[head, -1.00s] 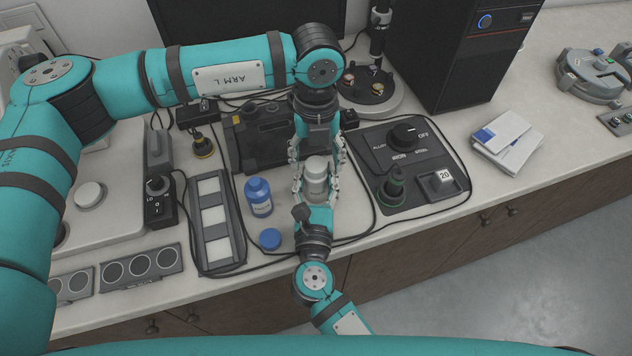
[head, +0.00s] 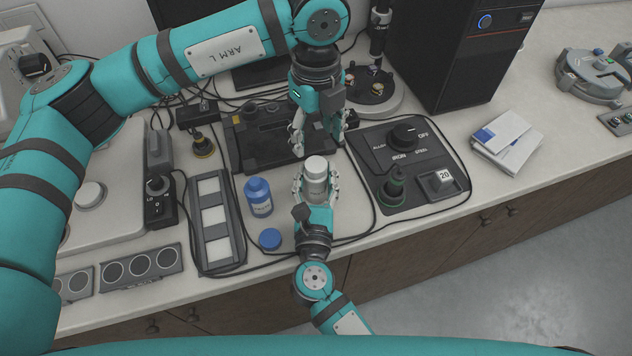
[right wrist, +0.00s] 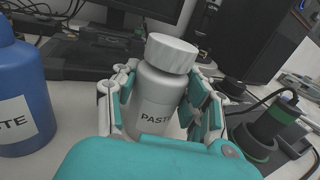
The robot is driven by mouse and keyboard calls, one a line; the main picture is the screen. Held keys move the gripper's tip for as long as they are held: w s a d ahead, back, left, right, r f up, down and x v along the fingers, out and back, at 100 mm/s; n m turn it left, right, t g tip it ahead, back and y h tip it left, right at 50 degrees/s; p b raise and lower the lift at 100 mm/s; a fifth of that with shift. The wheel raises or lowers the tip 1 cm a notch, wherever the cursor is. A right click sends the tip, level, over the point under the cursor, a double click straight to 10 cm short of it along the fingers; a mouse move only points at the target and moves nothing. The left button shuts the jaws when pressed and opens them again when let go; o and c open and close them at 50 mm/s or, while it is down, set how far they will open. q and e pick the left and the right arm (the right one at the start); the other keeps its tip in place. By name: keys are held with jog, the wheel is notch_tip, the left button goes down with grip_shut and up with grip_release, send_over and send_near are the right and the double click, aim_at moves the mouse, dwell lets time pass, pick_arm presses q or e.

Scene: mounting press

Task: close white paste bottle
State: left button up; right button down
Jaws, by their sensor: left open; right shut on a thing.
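The white paste bottle (head: 316,180) stands upright near the counter's front, with its white ribbed cap (right wrist: 172,53) on top in the right wrist view. The cap looks slightly tilted there. Its label reads "PASTE" (right wrist: 157,116). My right gripper (head: 317,188) is shut around the bottle's body from the front; its fingers flank the bottle in the right wrist view (right wrist: 160,100). My left gripper (head: 318,140) is open and empty, above and behind the bottle, apart from the cap.
A black control panel (head: 408,163) is to the right. A slotted tray (head: 214,220) lies to the left.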

aim_at(316, 164)
pick_arm(q)
jog(key=shift+r+n, duration=0.2)
jog(key=shift+n, duration=0.2)
jog(key=shift+f, duration=4.05)
jog(key=c, duration=1.1)
jog(key=o, duration=1.2)
jog(key=shift+c, duration=0.2)
jog(key=shift+r, duration=2.3)
